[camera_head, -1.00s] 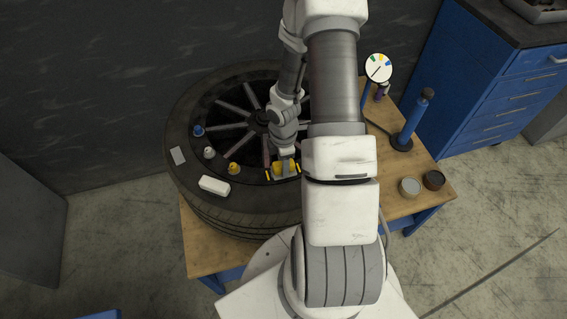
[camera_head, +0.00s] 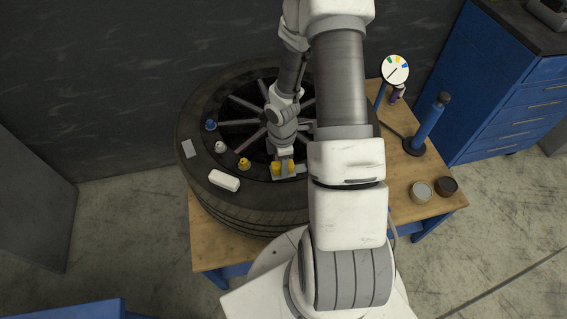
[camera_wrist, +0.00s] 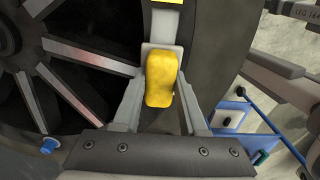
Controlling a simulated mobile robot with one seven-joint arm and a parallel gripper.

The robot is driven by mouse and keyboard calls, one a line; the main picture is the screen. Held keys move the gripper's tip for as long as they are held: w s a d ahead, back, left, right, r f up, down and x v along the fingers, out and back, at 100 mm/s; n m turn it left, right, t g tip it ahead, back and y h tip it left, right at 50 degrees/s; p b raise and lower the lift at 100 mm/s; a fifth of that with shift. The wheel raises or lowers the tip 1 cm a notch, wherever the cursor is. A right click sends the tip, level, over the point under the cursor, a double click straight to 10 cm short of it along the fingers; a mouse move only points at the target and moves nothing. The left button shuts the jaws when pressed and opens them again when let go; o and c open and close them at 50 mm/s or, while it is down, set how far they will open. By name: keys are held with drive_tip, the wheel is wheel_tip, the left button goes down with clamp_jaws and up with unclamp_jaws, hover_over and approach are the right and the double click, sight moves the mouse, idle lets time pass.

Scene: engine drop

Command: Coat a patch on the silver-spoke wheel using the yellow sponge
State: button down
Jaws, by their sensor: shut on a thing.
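The silver-spoke wheel (camera_head: 236,124) lies flat in its black tire (camera_head: 190,110) on a wooden table, its spokes running out from a dark hub. My gripper (camera_head: 284,168) is low over the near part of the wheel. In the wrist view, my gripper (camera_wrist: 160,95) is shut on the yellow sponge (camera_wrist: 161,78), with a grey finger on each side. The sponge (camera_head: 277,168) shows partly in the head view beside the fingers. Whether it touches the wheel I cannot tell. My arm hides the right part of the wheel.
A white block (camera_head: 224,181), a yellow bottle (camera_head: 244,163), a white bottle (camera_head: 220,147) and a blue one (camera_head: 211,125) stand on the tire's left. To the right are a dial gauge (camera_head: 395,69), a blue pump (camera_head: 430,122) and two small tins (camera_head: 421,191).

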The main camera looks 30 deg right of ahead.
drive_tip(key=shift+d, duration=0.1)
drive_tip(key=shift+s+d+r+p, duration=0.1)
drive_tip(key=shift+s+d+p, duration=0.1)
drive_tip(key=shift+d, duration=0.15)
drive_tip(key=shift+s+d+p, duration=0.1)
drive_tip(key=shift+d+p, duration=0.1)
drive_tip(key=shift+d, duration=0.15)
drive_tip(key=shift+s+d, duration=0.15)
drive_tip(key=shift+d, duration=0.75)
drive_tip(key=shift+a, duration=0.15)
drive_tip(key=shift+w+a, duration=0.25)
drive_tip(key=shift+a, duration=0.55)
drive_tip(key=shift+w+a, duration=0.2)
drive_tip(key=shift+a, duration=0.55)
